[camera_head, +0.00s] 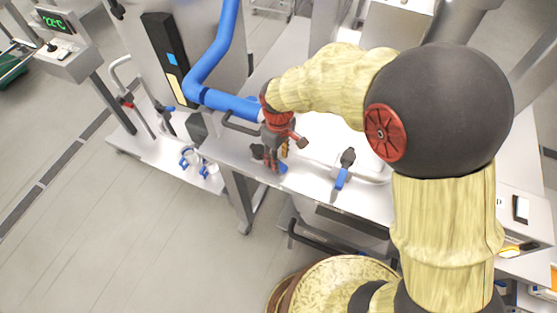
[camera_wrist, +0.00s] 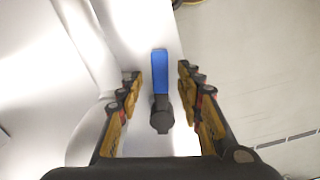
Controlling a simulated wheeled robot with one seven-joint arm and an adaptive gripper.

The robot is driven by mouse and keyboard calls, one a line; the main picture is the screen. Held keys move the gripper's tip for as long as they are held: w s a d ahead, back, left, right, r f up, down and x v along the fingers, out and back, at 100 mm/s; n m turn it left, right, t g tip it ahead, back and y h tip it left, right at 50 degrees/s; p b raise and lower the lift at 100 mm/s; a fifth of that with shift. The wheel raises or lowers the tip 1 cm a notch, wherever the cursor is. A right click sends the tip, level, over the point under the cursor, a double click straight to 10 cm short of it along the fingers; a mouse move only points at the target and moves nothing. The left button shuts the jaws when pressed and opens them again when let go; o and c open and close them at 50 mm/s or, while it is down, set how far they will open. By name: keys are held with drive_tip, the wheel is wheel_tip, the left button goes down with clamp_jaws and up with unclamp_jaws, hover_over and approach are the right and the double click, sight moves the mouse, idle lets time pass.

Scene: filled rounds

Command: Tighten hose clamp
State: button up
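My gripper (camera_head: 270,156) points down over the edge of the metal bench, near the end of a thick blue hose (camera_head: 222,101). In the wrist view the fingers of my gripper (camera_wrist: 158,77) are apart, with clear gaps on both sides. Between them, below, is a blue handle (camera_wrist: 160,72) with a black knob (camera_wrist: 161,117); the fingers do not visibly touch it. A similar blue handle (camera_head: 341,178) with a black knob stands to the right on the bench. I cannot make out a hose clamp for certain; my arm and gripper hide part of the hose end.
Small blue-and-white fittings (camera_head: 186,158) lie on a lower shelf (camera_head: 150,153) at left. A bent metal pipe (camera_head: 128,75) stands behind them. A dark phone-like item (camera_head: 521,209) lies at right. The tiled floor (camera_head: 110,225) in front is open.

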wheel_tip(320, 180, up, 10)
drive_tip(key=shift+f, duration=0.2)
drive_tip(key=shift+c, duration=0.2)
